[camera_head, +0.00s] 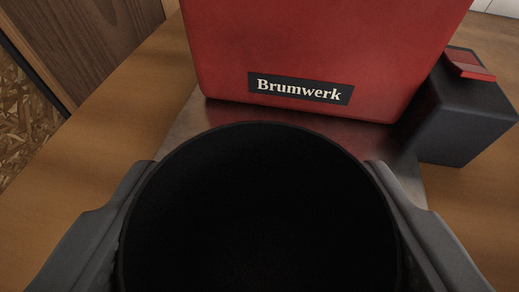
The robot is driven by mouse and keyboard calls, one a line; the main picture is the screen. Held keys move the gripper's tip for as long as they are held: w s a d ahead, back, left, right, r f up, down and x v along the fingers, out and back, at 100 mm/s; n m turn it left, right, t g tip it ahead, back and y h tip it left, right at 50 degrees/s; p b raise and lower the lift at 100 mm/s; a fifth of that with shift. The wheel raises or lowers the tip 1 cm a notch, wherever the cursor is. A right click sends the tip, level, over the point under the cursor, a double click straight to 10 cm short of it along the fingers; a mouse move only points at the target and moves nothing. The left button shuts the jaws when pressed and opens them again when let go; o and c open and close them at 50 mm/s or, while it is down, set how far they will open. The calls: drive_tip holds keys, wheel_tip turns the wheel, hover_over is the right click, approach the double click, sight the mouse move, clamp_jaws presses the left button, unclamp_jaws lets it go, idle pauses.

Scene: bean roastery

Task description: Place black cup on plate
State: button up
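The black cup (262,200) fills the lower middle of the view, its round open mouth facing the camera and its inside dark. The two grey fingers of my gripper (262,225) lie against its left and right sides, so my gripper is shut on the cup. A grey metal plate (222,118) shows behind the cup's rim, in front of the red machine. The cup covers most of the plate, and I cannot tell whether the cup touches it.
A red machine (320,45) labelled "Brumwerk" stands right behind the cup. A black box with a red top piece (462,110) sits at its right. Wooden counter (120,115) is clear on the left, with a dark wood panel (85,35) beyond.

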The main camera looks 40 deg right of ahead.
drive_tip(key=shift+f, duration=0.7)
drive_tip(key=shift+f, duration=0.1)
drive_tip(key=o, duration=1.1)
drive_tip(key=shift+o, duration=0.2)
drive_tip(key=shift+f, duration=0.1)
drive_tip(key=shift+r, duration=0.25)
drive_tip(key=v, duration=1.2)
drive_tip(key=shift+f, duration=0.1)
